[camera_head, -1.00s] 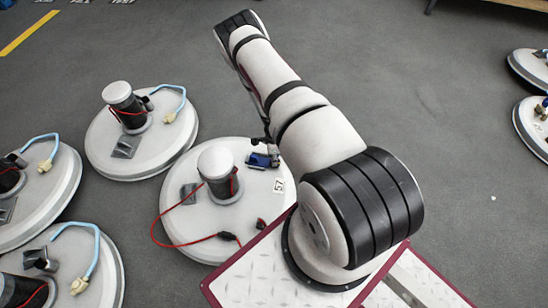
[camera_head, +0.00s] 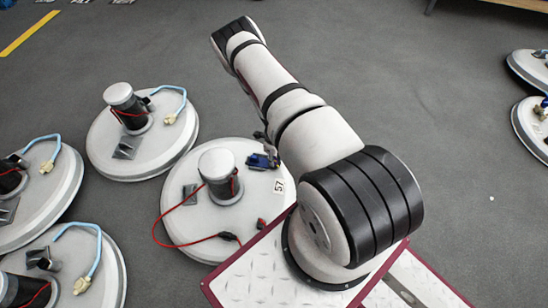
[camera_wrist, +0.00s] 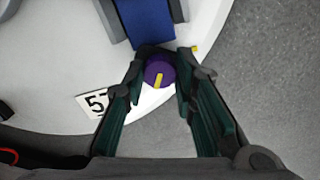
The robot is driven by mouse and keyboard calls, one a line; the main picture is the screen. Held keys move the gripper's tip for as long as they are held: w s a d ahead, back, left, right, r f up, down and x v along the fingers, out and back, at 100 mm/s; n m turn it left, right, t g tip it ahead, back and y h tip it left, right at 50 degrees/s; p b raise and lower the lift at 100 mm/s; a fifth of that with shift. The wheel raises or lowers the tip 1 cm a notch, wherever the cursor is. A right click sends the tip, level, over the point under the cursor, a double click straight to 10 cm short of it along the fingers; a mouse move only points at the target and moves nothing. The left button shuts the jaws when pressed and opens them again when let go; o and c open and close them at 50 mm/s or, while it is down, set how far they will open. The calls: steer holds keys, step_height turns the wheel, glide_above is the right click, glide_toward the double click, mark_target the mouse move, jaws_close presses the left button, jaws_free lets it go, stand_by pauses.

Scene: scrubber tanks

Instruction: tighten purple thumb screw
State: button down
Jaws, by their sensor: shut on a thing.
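The purple thumb screw (camera_wrist: 158,74) is a round knob with a yellow stripe, and it shows in the middle of the wrist view. It sits at the end of a blue block (camera_wrist: 147,22) on the white round tank lid. My gripper (camera_wrist: 160,72) has its dark green fingers on both sides of the knob and is shut on it. In the head view the blue block (camera_head: 262,161) is at the far right side of the lid (camera_head: 215,238) labelled 57. The arm partly hides that area, and the screw cannot be made out there.
A black motor with a white cap (camera_head: 216,163) stands at the lid's middle, with a red cable (camera_head: 190,237) looping off its left edge. Other similar lids (camera_head: 140,165) lie to the left and far right. Grey floor (camera_head: 440,150) is open to the right.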

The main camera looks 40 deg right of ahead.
steer(key=m, duration=0.5)
steer(key=shift+m, duration=0.3)
steer(key=m, duration=1.2)
steer(key=shift+m, duration=0.3)
steer(key=m, duration=1.1)
steer(key=shift+m, duration=0.4)
steer(key=m, duration=0.5)
steer(key=shift+m, duration=0.3)
steer(key=m, duration=1.1)
steer(key=shift+m, duration=0.4)
